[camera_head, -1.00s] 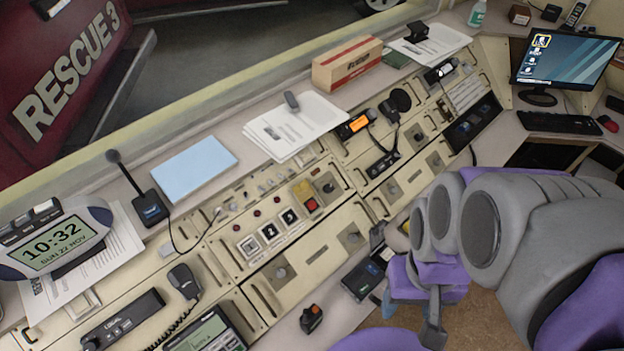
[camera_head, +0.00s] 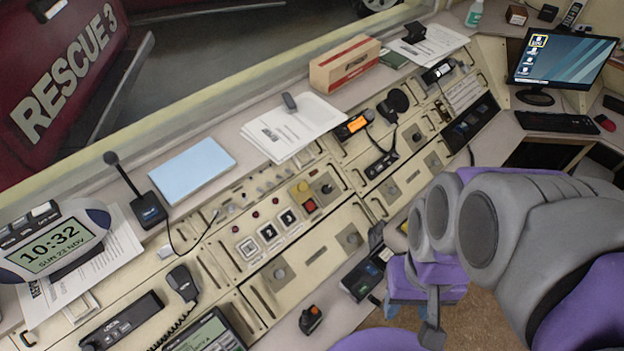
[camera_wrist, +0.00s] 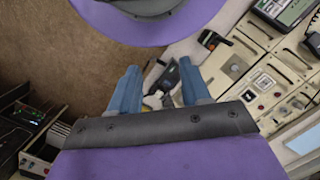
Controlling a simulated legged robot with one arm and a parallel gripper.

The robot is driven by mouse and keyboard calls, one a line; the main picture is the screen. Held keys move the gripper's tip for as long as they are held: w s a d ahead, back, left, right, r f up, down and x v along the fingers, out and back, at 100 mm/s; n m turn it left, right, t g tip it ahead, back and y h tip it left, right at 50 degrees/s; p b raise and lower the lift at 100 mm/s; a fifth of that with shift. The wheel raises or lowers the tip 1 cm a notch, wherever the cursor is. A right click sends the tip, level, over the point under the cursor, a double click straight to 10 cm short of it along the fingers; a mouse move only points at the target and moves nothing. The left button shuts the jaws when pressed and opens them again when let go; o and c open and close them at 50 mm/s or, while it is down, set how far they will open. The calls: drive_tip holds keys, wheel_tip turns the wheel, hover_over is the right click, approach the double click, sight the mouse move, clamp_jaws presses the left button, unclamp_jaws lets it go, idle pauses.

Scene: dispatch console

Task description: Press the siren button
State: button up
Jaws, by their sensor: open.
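No siren label is legible, so I cannot tell for sure that this is the siren button. My gripper (camera_wrist: 159,76) is open and empty in the wrist view, its two blue fingers apart. In the head view my purple and grey arm is at the lower right, over the console's front edge, well right of and apart from the red button.
A small black and orange item (camera_head: 311,319) lies near the front edge. A monitor (camera_head: 562,57) stands at the far right.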

clamp_jaws()
idle(1.4)
